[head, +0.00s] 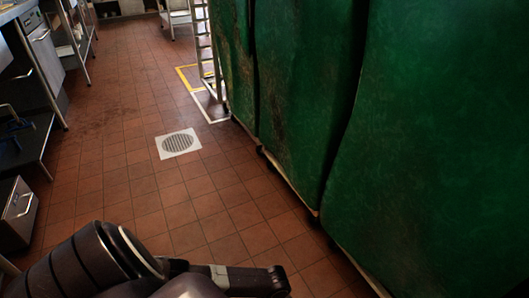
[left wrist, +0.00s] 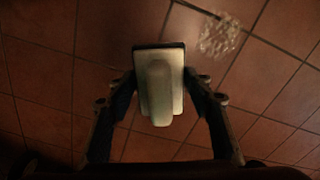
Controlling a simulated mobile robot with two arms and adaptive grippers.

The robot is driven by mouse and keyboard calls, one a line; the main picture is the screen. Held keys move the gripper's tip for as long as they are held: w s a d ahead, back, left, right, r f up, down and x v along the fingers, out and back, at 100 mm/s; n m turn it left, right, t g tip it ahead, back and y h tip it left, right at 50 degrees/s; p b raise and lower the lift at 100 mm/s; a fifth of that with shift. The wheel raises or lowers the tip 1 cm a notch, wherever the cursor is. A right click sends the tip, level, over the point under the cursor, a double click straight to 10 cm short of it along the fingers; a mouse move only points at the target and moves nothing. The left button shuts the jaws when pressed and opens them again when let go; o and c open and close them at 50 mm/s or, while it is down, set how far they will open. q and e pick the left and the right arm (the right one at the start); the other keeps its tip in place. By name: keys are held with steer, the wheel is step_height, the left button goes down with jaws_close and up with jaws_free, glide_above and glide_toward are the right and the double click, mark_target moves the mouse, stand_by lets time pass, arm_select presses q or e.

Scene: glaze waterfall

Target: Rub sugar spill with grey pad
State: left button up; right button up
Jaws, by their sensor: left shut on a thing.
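In the left wrist view, the grey pad (left wrist: 160,88) is a pale block with a rounded grip and a dark edge along its far side. My left gripper (left wrist: 160,82) is shut on it, one finger on each side. The sugar spill (left wrist: 220,36) is a pale, grainy patch on the tiles, beyond the pad and to its right. The pad does not cover the patch; its height above the floor is hard to tell. The head view shows part of my arm at the bottom, but neither the pad nor the spill can be made out. My right gripper is not in view.
Tall green covered units (head: 430,130) line the right side. A metal ladder-like rack (head: 206,50) stands behind them. Steel counters and a low shelf (head: 27,145) are at the left. A floor drain (head: 178,143) lies in the open red tiled aisle (head: 110,150).

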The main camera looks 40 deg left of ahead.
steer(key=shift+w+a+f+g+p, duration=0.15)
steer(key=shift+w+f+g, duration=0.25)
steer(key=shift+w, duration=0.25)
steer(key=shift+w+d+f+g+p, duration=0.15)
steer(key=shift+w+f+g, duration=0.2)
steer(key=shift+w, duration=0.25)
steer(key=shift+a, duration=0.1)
